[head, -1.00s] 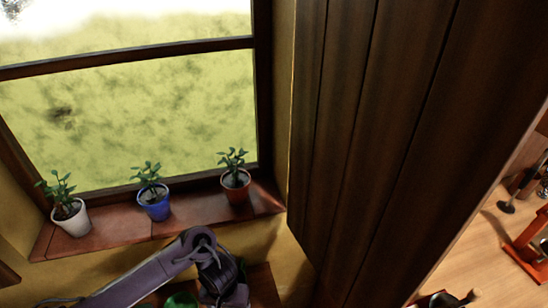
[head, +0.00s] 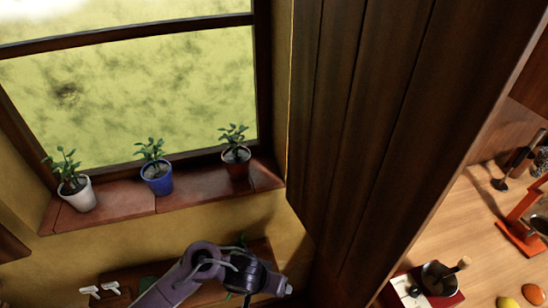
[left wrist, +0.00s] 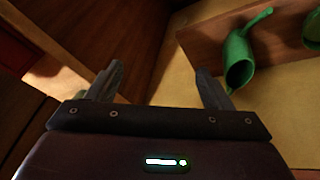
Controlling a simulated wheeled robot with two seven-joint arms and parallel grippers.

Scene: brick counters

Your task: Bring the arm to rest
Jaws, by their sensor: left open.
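My left arm comes in at the bottom middle of the head view, bent, in front of the wall below the window. In the left wrist view my left gripper (left wrist: 162,86) is open, with its two fingers spread and nothing between them. A green watering can (left wrist: 238,60) is beyond the right finger, apart from it, against a wooden board on the yellow wall. The fingertips cannot be made out clearly in the head view. My right gripper is not in view.
A white pot (head: 78,196), a blue pot (head: 157,180) and a brown pot (head: 236,163) with plants stand on the brick sill (head: 190,203). A dark wooden panel (head: 380,120) rises right of the arm. Beyond it is a wooden counter (head: 480,240) with a dark bowl (head: 438,279) and coloured items.

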